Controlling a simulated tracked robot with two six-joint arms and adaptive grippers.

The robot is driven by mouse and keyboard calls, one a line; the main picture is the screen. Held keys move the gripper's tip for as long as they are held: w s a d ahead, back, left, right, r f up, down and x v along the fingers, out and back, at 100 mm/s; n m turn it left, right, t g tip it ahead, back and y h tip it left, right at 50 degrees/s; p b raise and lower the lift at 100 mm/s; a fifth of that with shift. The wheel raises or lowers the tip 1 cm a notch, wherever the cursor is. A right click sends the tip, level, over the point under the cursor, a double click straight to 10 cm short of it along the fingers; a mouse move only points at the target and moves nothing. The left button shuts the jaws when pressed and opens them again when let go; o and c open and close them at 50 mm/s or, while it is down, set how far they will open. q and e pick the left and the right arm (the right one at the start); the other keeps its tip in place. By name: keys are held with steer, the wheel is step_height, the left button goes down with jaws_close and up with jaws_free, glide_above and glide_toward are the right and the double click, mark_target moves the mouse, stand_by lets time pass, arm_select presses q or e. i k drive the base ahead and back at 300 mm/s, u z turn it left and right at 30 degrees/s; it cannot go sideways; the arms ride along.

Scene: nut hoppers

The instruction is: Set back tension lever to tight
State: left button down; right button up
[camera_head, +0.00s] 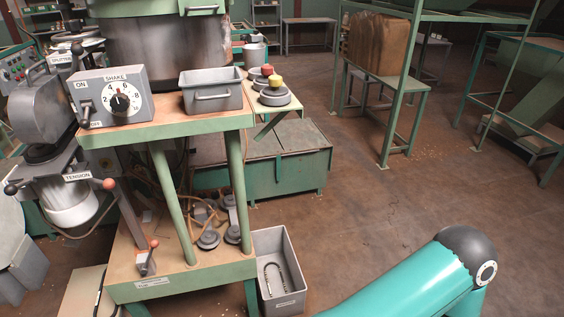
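The TENSION label (77,176) is on a bracket below the grey motor-like housing (38,108) at the left. A red-orange knob (109,184) sits at the bracket's right end, and a dark knob (11,188) shows at its left end. I cannot tell for sure which knob belongs to the tension lever, or read its setting. Another short lever with a red-orange knob (154,243) stands on the lower wooden shelf. Neither of my grippers is in view. Only a teal link of my arm shows at the bottom right, apart from the machine.
A SHAKE dial box (112,97) with an ON lever and a grey tray (211,91) stand on the green-framed bench (167,130). A grey bin (283,270) stands on the floor. The floor (385,205) at centre right is clear.

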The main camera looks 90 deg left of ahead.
mark_target(108, 184)
steer(key=z, duration=0.2)
steer(key=i, duration=0.65)
steer(key=u, duration=2.05)
steer(key=i, duration=0.15)
steer(key=u, duration=1.6)
steer(key=k, duration=0.65)
steer(key=u, duration=0.35)
steer(key=i, duration=1.55)
steer(key=z, duration=0.2)
